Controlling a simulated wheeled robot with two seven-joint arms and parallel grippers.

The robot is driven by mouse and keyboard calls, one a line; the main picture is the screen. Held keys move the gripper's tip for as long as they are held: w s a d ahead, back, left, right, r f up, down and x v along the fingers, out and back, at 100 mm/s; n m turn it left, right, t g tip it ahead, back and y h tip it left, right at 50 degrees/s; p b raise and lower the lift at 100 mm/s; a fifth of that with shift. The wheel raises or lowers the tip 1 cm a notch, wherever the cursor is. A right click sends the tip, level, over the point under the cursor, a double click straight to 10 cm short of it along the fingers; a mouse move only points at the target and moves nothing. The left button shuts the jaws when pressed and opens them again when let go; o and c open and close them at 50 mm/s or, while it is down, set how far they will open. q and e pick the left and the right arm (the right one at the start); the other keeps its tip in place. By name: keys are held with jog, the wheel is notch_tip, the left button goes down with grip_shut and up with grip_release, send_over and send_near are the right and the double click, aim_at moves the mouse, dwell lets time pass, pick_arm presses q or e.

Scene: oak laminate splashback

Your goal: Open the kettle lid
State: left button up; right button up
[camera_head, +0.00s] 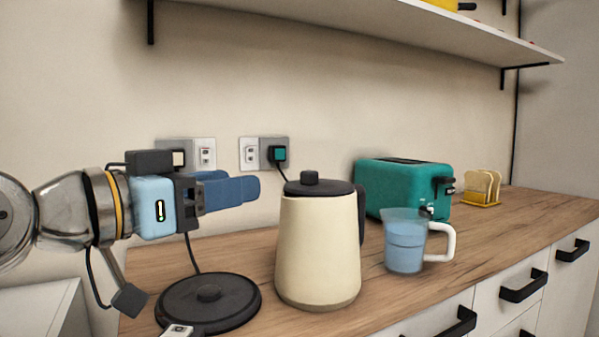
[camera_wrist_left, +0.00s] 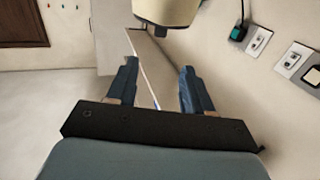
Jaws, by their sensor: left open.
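The cream kettle (camera_head: 319,250) stands upright on the wooden worktop, off its base. Its dark lid (camera_head: 318,187) with a round knob sits flat on top and looks closed; its dark handle (camera_head: 361,215) is on the right. My left gripper (camera_head: 252,189) is left of the kettle at about lid height, apart from it, pointing right. In the left wrist view the gripper (camera_wrist_left: 155,75) has its two blue fingers apart with nothing between them. My right gripper is not in view.
The round black kettle base (camera_head: 235,302) lies left of the kettle. A blue jug with a white handle (camera_head: 405,255) and a green toaster (camera_head: 400,188) stand to its right, with a toast rack (camera_head: 481,188) farther back. A shelf (camera_head: 400,25) hangs above.

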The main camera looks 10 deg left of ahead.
aim_at(304, 173)
pick_arm(q)
jog(key=p+x, duration=0.2)
jog(key=x, duration=1)
jog(key=shift+w+d, duration=0.2)
jog(key=shift+w, duration=0.05)
grip_shut()
